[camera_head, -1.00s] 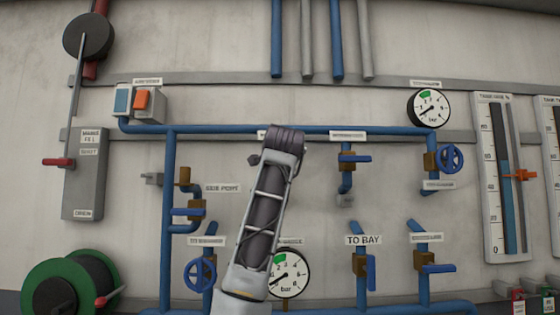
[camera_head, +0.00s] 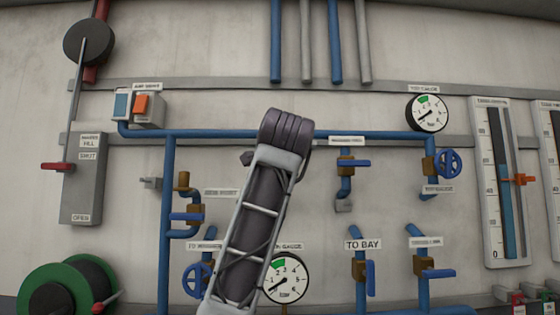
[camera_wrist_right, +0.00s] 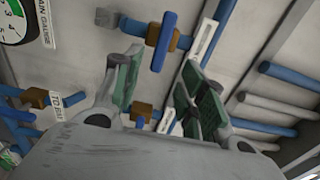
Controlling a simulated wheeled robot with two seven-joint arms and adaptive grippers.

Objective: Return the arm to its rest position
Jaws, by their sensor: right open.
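My arm (camera_head: 258,215) rises from the bottom of the head view in front of the wall's pipework, tilted a little to the right at its top. No gripper can be made out there. In the right wrist view my right gripper (camera_wrist_right: 160,85) is open, its green-padded fingers spread apart with nothing between them. A blue valve handle (camera_wrist_right: 163,42) on a brass body lies beyond the fingers; I cannot tell a touch, and they look apart from it. My left gripper is in neither view.
The wall carries blue pipes (camera_head: 215,133), a main gauge (camera_head: 286,278) partly behind my arm, and an upper gauge (camera_head: 428,113). A lever (camera_head: 75,100) and hose reel (camera_head: 70,290) are at left. A tank level gauge (camera_head: 503,190) is at right.

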